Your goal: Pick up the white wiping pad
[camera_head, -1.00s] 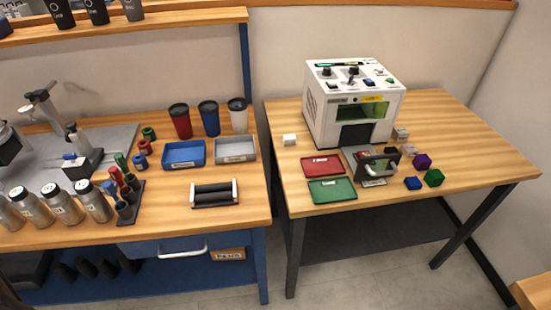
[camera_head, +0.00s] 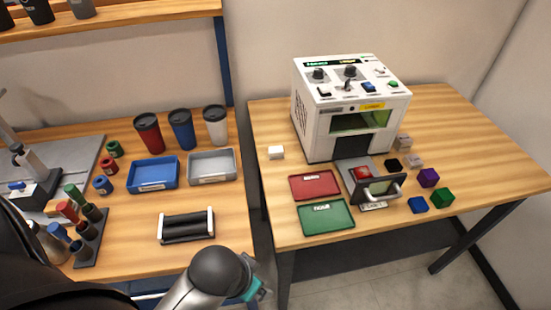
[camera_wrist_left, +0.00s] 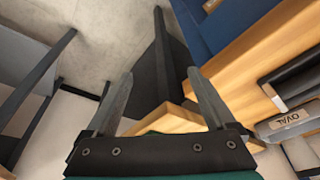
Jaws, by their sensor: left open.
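A small white block, which looks like the white wiping pad (camera_head: 276,152), lies on the right wooden table (camera_head: 470,130), near its left edge and left of the laser marker (camera_head: 345,110). My left arm reaches in from the lower left in the head view. Its wrist end is low, in front of the gap between the tables, well short of the pad; the fingertips are hidden there. In the left wrist view my left gripper (camera_wrist_left: 160,73) is open with nothing between its fingers. The pad is not seen in that view. My right gripper is not in view.
A red tray (camera_head: 316,185) and a green tray (camera_head: 327,217) lie in front of the pad. Small coloured cubes sit right of the marker's door handle. The left bench holds a roller stand (camera_head: 186,226), blue and grey trays and cups. The tabletop around the pad is clear.

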